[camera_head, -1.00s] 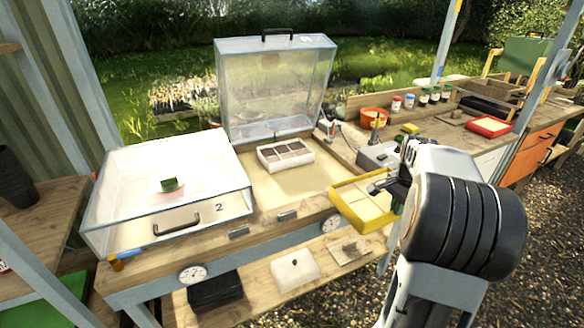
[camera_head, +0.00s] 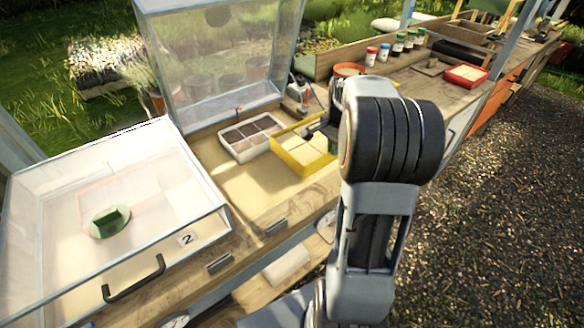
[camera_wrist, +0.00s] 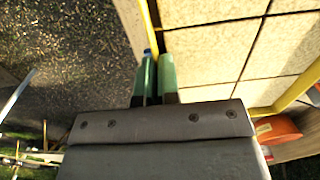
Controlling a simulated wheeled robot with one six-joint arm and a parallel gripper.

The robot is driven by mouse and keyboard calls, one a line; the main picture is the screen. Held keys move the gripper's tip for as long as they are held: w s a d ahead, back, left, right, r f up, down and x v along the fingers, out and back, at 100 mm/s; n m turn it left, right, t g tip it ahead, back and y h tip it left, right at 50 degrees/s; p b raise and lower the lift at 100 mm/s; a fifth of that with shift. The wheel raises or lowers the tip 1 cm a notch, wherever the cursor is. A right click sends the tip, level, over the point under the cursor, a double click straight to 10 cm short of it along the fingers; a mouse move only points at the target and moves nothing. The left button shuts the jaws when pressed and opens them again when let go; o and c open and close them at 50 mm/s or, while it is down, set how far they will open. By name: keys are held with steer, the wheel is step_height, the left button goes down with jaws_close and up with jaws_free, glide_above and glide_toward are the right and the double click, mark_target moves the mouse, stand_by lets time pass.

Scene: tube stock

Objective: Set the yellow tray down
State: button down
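The yellow tray (camera_head: 287,159) holds pale square blocks. It is over the right part of the sandy bed (camera_head: 243,187) in the open case, close beside the white tray. I cannot tell whether its base touches the sand. My gripper (camera_head: 311,136) is at the tray's right side, partly hidden by my arm. In the wrist view, the green fingers (camera_wrist: 157,65) are closed on the tray's yellow rim (camera_wrist: 149,22), with the pale blocks to the right.
A white tray (camera_head: 241,157) with dark cells sits on the sand. A clear lid (camera_head: 225,65) stands open behind it. A closed clear case (camera_head: 185,190) marked 2 is at left. A red tray (camera_head: 466,76) and several jars stand on the back right bench.

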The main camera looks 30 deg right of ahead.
mark_target(319, 154)
steer(key=a, duration=0.1)
steer(key=w+a+f, duration=0.1)
steer(key=w+a, duration=0.1)
steer(key=a, duration=0.1)
steer(key=shift+f, duration=0.4)
steer(key=a+f, duration=0.1)
steer(key=w+a+f, duration=0.1)
steer(key=f, duration=0.1)
steer(key=w+a+f, duration=0.1)
steer(key=f, duration=0.1)
steer(key=shift+a+p, duration=0.3)
steer(key=shift+a, duration=0.1)
steer(key=shift+w+a+f, duration=0.2)
steer(key=shift+a+f, duration=0.2)
steer(key=shift+f, duration=0.15)
steer(key=shift+w+a+f, duration=0.1)
steer(key=shift+f, duration=1.55)
steer(key=shift+f, duration=0.2)
steer(key=c, duration=1.3)
jaws_free()
steer(key=shift+c, duration=0.2)
